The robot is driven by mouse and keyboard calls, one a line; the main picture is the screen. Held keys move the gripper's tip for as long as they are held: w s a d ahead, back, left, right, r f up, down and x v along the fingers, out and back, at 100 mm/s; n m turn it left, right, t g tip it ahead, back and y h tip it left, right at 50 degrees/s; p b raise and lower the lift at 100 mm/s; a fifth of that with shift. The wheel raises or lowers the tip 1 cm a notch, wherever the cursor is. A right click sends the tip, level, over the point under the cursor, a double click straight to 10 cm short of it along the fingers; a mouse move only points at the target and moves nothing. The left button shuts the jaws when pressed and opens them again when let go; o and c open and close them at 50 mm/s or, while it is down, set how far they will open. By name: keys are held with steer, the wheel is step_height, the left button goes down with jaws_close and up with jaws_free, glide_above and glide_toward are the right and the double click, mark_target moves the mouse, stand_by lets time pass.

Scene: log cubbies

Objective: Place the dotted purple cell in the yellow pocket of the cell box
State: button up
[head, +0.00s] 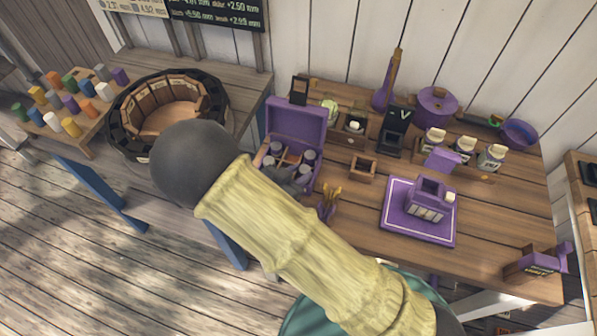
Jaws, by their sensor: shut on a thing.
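The purple cell box (292,122) stands on the left part of the wooden table with its lid open at the back. Several grey-and-purple cells sit in its divided pockets. Pocket colours are too small to tell. My gripper (290,181) is a dark shape low over the box's front right, partly behind my arm. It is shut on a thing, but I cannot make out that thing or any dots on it. I cannot tell whether it is inside a pocket or above one.
A small wooden tray (362,169) lies right of the box, with a purple stand (428,196) on a purple mat (394,223) farther right. Jars and a purple pot (437,104) stand behind. A round dark-rimmed holder (212,92) and a rack of coloured cylinders (88,140) are left.

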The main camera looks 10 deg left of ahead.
steer(key=shift+f, duration=0.1)
steer(key=o, duration=1.1)
steer(key=shift+c, duration=0.2)
steer(key=shift+s, duration=0.2)
steer(key=shift+w, duration=0.1)
steer(key=b+v, duration=0.1)
steer(key=v, duration=1.1)
steer(key=shift+r+b, duration=0.25)
steer(key=shift+b, duration=0.1)
